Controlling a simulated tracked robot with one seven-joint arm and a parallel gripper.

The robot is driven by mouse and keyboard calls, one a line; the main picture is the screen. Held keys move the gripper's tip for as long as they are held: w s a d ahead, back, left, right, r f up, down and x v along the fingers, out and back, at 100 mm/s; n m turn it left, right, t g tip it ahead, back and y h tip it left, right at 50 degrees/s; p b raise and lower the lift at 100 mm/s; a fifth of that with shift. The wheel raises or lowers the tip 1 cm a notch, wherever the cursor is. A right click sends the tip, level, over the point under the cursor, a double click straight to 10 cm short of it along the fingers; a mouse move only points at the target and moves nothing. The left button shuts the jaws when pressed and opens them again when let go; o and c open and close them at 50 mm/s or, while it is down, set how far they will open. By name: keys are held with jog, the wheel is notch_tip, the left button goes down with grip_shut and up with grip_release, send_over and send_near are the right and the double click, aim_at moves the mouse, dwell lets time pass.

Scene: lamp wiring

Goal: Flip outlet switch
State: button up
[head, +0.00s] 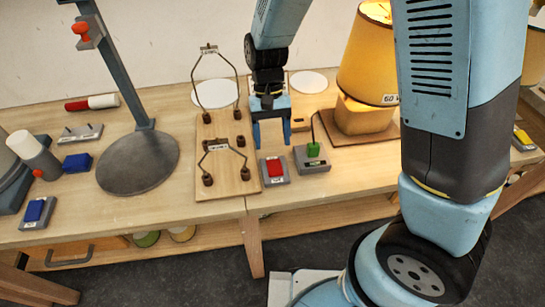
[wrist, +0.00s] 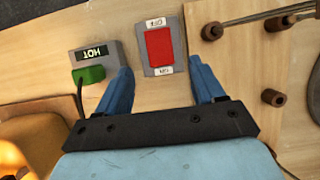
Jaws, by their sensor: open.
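A red rocker switch (head: 275,168) sits in a grey box on the table, just in front of my gripper in the head view. In the wrist view the red switch (wrist: 160,46) lies between my fingers, with a small white label at each end. Beside it is a grey outlet box (head: 316,167) with a green plug (head: 313,149) in it. In the wrist view this outlet box (wrist: 114,52) carries a HOT label, and the green plug (wrist: 88,74) shows. My gripper (head: 271,143) is open and empty, pointing down; contact with the switch cannot be made out.
A yellow-shaded lamp (head: 365,60) stands right of the outlet. A wooden board with wire frames (head: 226,180) lies close on the left. Farther left are a grey stand (head: 138,165), a blue switch (head: 36,212) and a red-and-white tool (head: 92,102).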

aim_at(275, 166)
jog(key=shift+x, duration=3.2)
